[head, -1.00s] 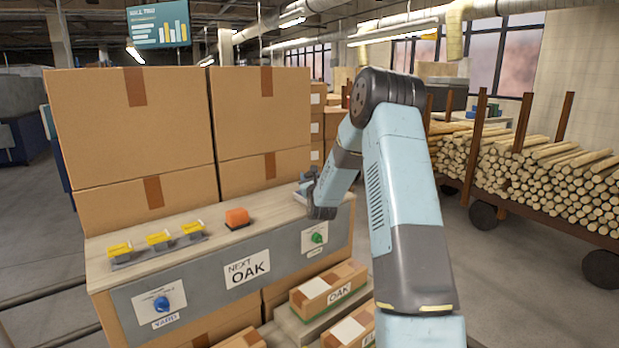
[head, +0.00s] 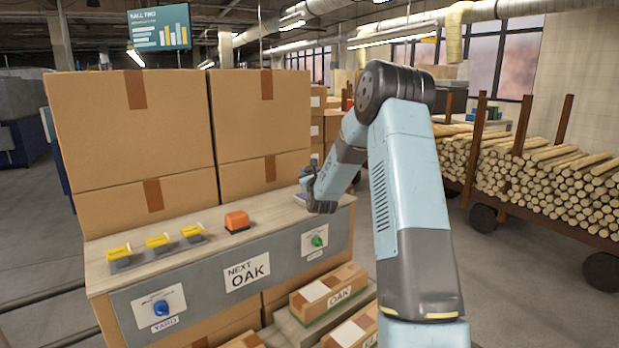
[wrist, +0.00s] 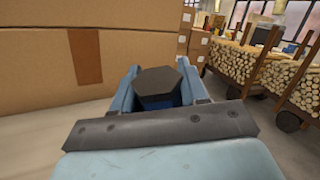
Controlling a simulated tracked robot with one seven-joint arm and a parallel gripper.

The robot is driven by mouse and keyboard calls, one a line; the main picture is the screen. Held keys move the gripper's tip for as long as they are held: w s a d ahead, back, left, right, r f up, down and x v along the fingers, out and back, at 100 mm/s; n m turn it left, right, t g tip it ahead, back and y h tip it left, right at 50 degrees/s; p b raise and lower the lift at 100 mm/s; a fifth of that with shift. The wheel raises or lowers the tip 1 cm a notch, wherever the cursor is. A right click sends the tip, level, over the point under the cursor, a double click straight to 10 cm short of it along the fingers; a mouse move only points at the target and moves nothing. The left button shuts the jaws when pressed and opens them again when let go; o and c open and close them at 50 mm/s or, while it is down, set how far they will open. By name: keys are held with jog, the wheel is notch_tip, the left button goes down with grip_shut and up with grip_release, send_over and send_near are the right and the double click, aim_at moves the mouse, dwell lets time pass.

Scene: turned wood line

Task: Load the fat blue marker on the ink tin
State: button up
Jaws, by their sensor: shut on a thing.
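My gripper (head: 309,184) is over the far right end of the wooden counter. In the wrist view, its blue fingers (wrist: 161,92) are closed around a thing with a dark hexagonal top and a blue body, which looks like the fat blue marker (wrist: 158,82). The marker's lower part is hidden behind the gripper's dark bar. In the head view, a pale, low, flat thing (head: 299,199), possibly the ink tin, shows just left of my gripper. The arm partly covers it, and I cannot tell whether the marker touches it.
Large cardboard boxes (head: 130,125) stand along the counter's back. An orange block (head: 237,220) on a dark base and several yellow-topped holders (head: 157,240) sit on the counter (head: 206,250). A log cart (head: 540,190) stands at right.

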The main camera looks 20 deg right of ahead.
jog(key=shift+r, duration=1.8)
